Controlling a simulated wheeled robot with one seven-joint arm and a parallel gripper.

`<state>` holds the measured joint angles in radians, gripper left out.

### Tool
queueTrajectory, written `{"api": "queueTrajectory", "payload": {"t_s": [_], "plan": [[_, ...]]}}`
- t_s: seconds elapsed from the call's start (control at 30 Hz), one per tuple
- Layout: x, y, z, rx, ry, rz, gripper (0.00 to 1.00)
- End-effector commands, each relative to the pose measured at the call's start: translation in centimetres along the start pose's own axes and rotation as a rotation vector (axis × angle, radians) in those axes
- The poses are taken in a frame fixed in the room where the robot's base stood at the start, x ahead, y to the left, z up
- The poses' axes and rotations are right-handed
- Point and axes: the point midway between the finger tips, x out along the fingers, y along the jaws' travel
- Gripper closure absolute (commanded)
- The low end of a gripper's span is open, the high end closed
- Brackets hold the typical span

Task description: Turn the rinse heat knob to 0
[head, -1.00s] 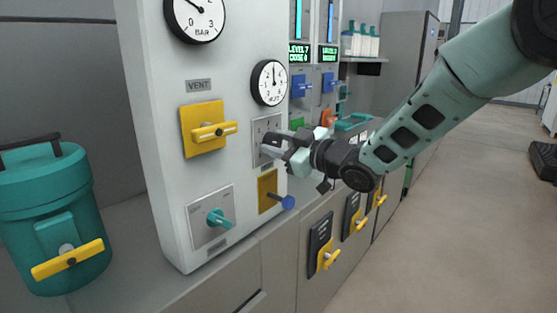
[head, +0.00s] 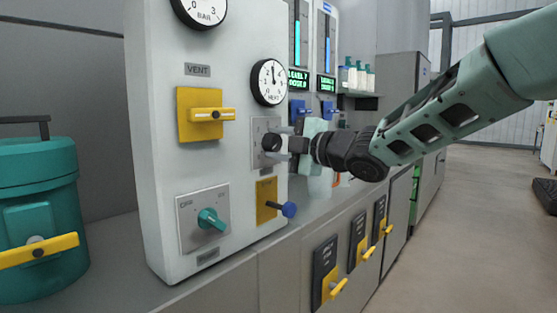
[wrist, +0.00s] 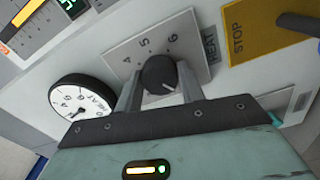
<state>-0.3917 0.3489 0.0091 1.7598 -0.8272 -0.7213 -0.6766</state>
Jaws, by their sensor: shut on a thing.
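The heat knob (wrist: 158,74) is round and black, on a light plate (wrist: 125,42) marked HEAT. In the wrist view the numbers 4, 5 and 6 show beyond it, and a small white mark is on its near right side. Other numbers on the plate are hidden. My gripper (wrist: 160,82) has one finger on each side of the knob and is shut on it. In the head view the knob (head: 271,141) sits at the fingertips of my gripper (head: 276,146), on its grey plate below a round gauge (head: 269,82).
Nearby are a yellow VENT handle (head: 210,115), a teal OFF/ON knob (head: 211,220) and a yellow STOP plate with a blue-ended lever (head: 288,210). A teal canister (head: 38,200) stands at left. Yellow-handled switches (head: 337,290) line the lower front. Open floor lies at right.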

Motion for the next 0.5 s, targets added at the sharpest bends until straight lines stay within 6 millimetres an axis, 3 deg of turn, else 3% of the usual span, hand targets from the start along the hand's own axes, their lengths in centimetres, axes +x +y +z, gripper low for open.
{"api": "queueTrajectory", "payload": {"t_s": [0.5], "plan": [[0.0, -0.22, 0.02, -0.216, 0.0, -0.003, 0.84]]}}
